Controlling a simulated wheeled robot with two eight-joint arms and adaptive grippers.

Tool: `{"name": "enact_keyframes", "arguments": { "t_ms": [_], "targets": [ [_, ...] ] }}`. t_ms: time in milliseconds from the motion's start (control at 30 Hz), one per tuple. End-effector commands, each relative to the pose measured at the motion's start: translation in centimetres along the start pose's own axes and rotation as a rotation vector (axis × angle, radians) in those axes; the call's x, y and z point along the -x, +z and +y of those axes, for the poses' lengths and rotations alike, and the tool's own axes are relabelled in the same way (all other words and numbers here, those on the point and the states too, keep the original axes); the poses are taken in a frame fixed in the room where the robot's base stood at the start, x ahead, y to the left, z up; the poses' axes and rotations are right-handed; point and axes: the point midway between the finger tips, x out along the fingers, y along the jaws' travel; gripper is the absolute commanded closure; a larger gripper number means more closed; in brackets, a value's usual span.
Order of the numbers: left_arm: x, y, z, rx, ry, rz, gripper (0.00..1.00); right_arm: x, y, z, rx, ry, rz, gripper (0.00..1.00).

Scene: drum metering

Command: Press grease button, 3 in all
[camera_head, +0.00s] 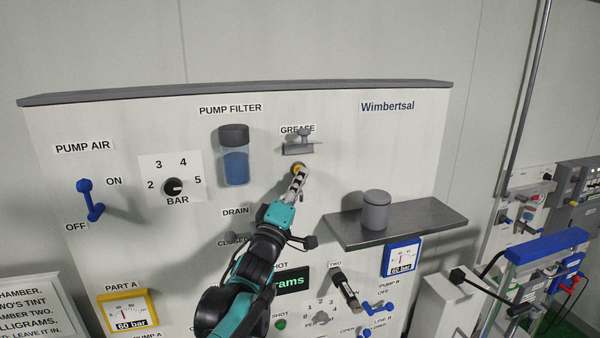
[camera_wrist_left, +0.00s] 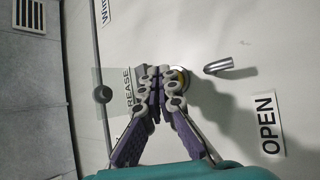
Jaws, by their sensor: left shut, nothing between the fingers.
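The GREASE label (camera_head: 297,130) is on the white panel, with a grey metal fitting (camera_head: 300,148) just below it. Under that fitting is the grease button (camera_head: 297,167), a small round yellow piece mostly hidden by my left gripper (camera_head: 299,172). The left gripper is shut and empty, its fingertips at the button. In the left wrist view the closed fingertips (camera_wrist_left: 164,74) cover part of the yellow button (camera_wrist_left: 182,78) in its pale round surround. I cannot tell whether the tips touch it or how far it is pushed in. My right gripper is not in view.
A shelf (camera_head: 430,223) with a grey canister (camera_head: 376,210) juts out right of my arm. The pump filter (camera_head: 235,157) stands left of the button. The blue pump air lever (camera_head: 90,200) is further left. A drain handle lies partly behind my arm.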

Motion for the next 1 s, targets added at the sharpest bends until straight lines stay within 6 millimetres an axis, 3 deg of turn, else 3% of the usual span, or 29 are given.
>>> {"name": "enact_keyframes", "arguments": {
  "t_ms": [1000],
  "targets": [
    [0.09,0.02,0.08,0.001,0.0,0.0,1.0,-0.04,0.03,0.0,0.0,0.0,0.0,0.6]
  ]
}}
